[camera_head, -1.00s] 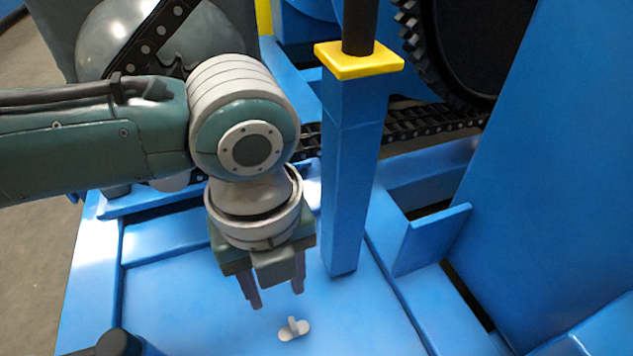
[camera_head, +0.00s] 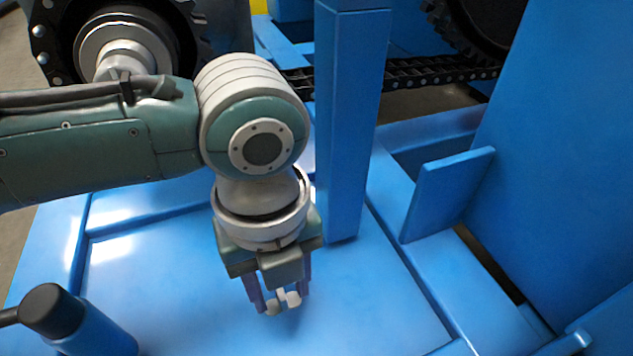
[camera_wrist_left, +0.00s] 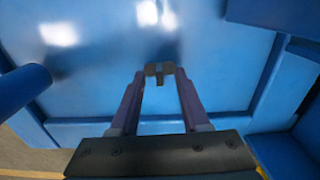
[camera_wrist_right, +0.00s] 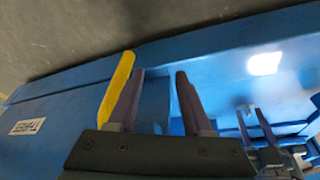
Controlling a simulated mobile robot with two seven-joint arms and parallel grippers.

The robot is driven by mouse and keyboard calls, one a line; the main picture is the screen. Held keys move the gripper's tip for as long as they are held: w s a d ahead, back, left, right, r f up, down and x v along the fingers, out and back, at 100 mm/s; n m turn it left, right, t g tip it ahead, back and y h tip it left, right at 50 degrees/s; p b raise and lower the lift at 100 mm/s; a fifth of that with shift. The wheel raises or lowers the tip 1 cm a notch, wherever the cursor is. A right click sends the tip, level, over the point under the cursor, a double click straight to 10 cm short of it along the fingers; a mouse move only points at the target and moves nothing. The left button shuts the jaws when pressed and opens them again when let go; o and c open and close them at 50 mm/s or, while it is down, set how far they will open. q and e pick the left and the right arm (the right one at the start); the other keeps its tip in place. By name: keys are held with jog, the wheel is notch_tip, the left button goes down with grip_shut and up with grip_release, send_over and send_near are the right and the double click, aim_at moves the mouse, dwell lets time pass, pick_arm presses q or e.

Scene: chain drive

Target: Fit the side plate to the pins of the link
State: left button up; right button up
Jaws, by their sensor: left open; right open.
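A small pale side plate (camera_head: 272,306) with a raised tab lies on the blue floor of the machine. My left gripper (camera_head: 281,299) is open and points down, with its fingers on either side of the plate. In the left wrist view the plate (camera_wrist_left: 159,69) looks dark and sits between the fingertips; I cannot tell whether they touch it. My right gripper (camera_wrist_right: 160,73) is open and empty in its own wrist view and does not show in the head view. A dark chain (camera_head: 440,73) runs behind the post; I cannot make out the link's pins.
A blue post (camera_head: 345,130) stands close behind my left gripper. A blue cylinder with a dark cap (camera_head: 55,310) stands at the lower left. An upright blue plate (camera_head: 445,195) is at the right. A yellow part (camera_wrist_right: 117,88) lies beside my right fingers. The floor around the side plate is clear.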

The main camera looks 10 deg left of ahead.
pick_arm(q)
jog(key=shift+a+r, duration=0.1)
grip_shut()
dwell(0.5)
